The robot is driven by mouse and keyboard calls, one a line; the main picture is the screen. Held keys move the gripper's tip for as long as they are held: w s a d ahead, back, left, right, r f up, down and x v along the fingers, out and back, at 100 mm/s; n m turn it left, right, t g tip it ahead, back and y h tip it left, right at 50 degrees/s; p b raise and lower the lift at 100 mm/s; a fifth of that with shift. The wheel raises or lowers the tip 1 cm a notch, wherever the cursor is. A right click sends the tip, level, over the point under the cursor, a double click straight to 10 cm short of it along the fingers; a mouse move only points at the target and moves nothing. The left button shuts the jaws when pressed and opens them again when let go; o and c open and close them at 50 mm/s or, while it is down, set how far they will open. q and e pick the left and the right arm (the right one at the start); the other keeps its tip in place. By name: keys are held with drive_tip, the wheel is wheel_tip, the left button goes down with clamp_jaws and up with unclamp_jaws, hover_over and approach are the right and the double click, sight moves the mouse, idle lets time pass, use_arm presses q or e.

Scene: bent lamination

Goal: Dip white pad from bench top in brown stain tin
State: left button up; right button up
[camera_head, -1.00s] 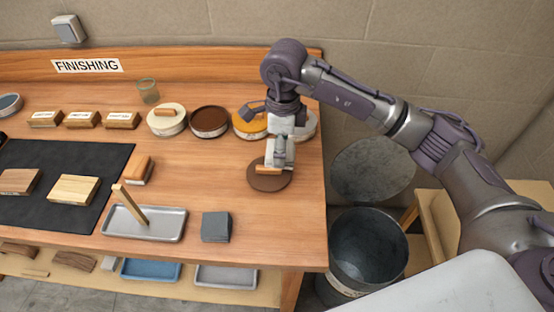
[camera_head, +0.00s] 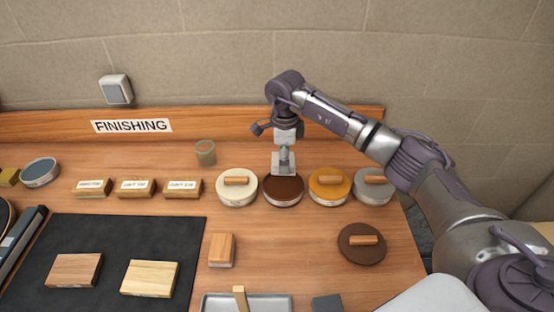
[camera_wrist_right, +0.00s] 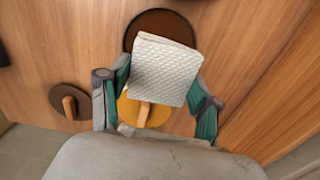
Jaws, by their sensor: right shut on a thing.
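My right gripper (camera_head: 284,155) is shut on a white quilted pad (camera_head: 283,168). It holds the pad over the open brown stain tin (camera_head: 283,190) at the back of the bench. In the right wrist view the white pad (camera_wrist_right: 165,70) lies between the two fingers and covers part of the dark brown tin (camera_wrist_right: 158,22). The pad's lower edge overlaps the tin in the head view; I cannot tell whether it touches the stain. My left gripper is not in view.
A cream tin (camera_head: 236,190) and a yellow tin (camera_head: 329,187) flank the brown one, with a grey tin (camera_head: 373,187) further right. A brown lid (camera_head: 362,245) lies front right. A wood-topped block (camera_head: 221,250) and black mat (camera_head: 60,235) are left.

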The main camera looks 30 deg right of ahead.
drive_tip(key=shift+f+b, duration=0.3)
drive_tip(key=shift+f, duration=0.55)
wheel_tip(320, 180, down, 4)
drive_tip(key=b, duration=0.2)
drive_tip(key=shift+b, duration=0.4)
drive_tip(key=shift+f+b, duration=1)
drive_tip(key=shift+f, duration=0.35)
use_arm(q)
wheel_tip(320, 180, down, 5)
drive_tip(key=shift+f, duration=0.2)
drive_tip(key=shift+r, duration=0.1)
use_arm(e)
drive_tip(key=shift+r, duration=0.1)
use_arm(q)
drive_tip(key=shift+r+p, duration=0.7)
drive_tip(key=shift+p, duration=0.15)
use_arm(e)
drive_tip(key=shift+r, duration=1.45)
